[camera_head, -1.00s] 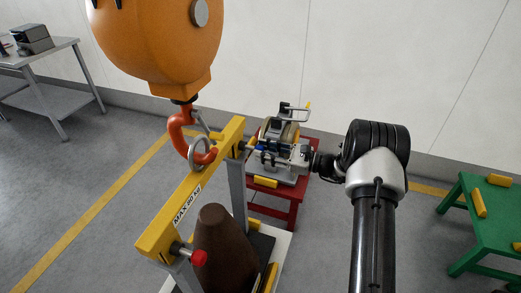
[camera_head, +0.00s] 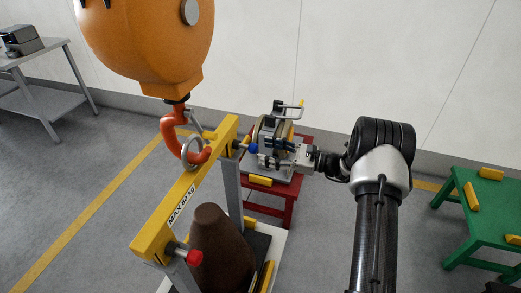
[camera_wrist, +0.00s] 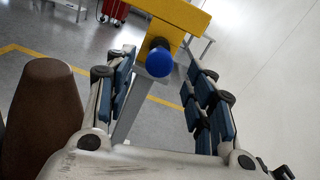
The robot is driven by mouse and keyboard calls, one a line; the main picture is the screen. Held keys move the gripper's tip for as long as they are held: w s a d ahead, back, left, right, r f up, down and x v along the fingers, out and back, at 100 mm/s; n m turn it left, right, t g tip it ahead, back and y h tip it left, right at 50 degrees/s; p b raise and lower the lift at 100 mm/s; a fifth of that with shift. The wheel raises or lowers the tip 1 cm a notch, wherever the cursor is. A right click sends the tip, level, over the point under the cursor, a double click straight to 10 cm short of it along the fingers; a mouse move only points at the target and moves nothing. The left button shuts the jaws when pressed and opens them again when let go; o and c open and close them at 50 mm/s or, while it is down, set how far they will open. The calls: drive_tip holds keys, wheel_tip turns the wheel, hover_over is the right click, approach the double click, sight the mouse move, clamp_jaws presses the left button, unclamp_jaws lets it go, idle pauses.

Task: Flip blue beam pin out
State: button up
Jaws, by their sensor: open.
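The yellow lifting beam (camera_head: 190,185) runs from the front left to the back. The blue pin knob (camera_head: 253,148) sticks out to the right at its far end. In the wrist view the round blue knob (camera_wrist: 159,62) is in front of the yellow beam end (camera_wrist: 165,22), between my fingers. My gripper (camera_head: 268,152) comes from the right; its fingers are apart on either side of the knob, with a visible gap in the wrist view. A red knob (camera_head: 194,257) is at the beam's near end.
An orange hoist (camera_head: 150,40) hangs above, its red hook (camera_head: 172,135) through the beam's ring (camera_head: 193,152). A brown cone (camera_head: 220,250) stands under the beam. A red stand (camera_head: 287,190) with a metal device is behind my gripper. A green table (camera_head: 485,210) stands right.

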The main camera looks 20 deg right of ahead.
drive_tip(key=v, duration=0.8)
drive_tip(key=shift+s+d, duration=0.15)
drive_tip(key=s+a+r+n+g+h, duration=0.2)
drive_tip(key=s+a+r+n+g, duration=0.3)
drive_tip(key=a, duration=0.3)
drive_tip(key=s+a+r+n+g+h, duration=0.3)
drive_tip(key=s+a+r+n+g, duration=0.15)
drive_tip(key=s+a+r, duration=0.3)
drive_tip(key=s+r+n+t+h, duration=0.1)
drive_tip(key=s+n+h, duration=0.4)
drive_tip(key=s, duration=0.5)
drive_tip(key=s+d+r+n+t+h, duration=0.1)
drive_tip(key=s+n+t+h, duration=0.2)
drive_tip(key=s+n+h, duration=0.2)
drive_tip(key=shift+s+d+r+n, duration=0.35)
drive_tip(key=shift+s+n, duration=1.1)
drive_tip(key=shift+s, duration=1.65)
